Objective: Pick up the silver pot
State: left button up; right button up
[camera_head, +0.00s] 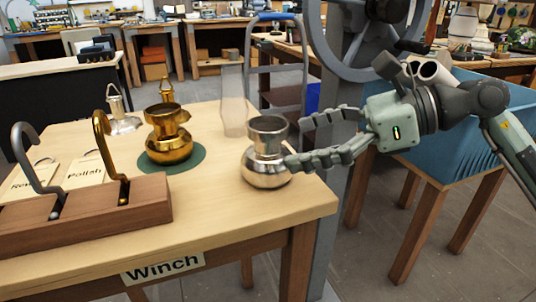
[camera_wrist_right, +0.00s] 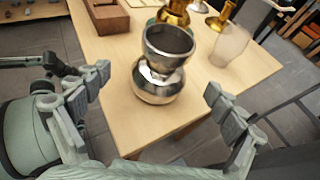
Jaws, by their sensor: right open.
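The silver pot (camera_head: 265,165) stands upright near the right end of the wooden table, with a round body and a flared neck. It also shows in the right wrist view (camera_wrist_right: 158,88), ahead of and between the spread fingers. My right gripper (camera_head: 300,142) is open and empty, reaching in from the right. One fingertip overlaps the pot's right side in the head view; I cannot tell whether it touches. In the right wrist view, the right gripper (camera_wrist_right: 160,105) has fingers on both sides of the pot. My left gripper is not in view.
A brass pot (camera_head: 168,140) stands on a green disc (camera_head: 203,154) to the left. A clear glass chimney (camera_head: 232,100) stands behind the silver pot. A wooden block with two hooks (camera_head: 90,215) sits at the front left. A grey post with a wheel (camera_head: 345,80) rises behind the table's right end.

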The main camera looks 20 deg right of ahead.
aim_at(269, 148)
jog(key=shift+w+a, duration=0.15)
jog(key=shift+a, duration=0.15)
jog(key=p+x, duration=0.2)
jog(key=x, duration=0.2)
jog(key=shift+w, duration=0.25)
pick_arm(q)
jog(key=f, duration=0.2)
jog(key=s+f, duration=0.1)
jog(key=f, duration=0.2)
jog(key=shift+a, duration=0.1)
pick_arm(e)
jog(key=shift+w+a+f, duration=0.2)
jog(key=shift+a+f, duration=0.1)
jog(key=c, duration=1.5)
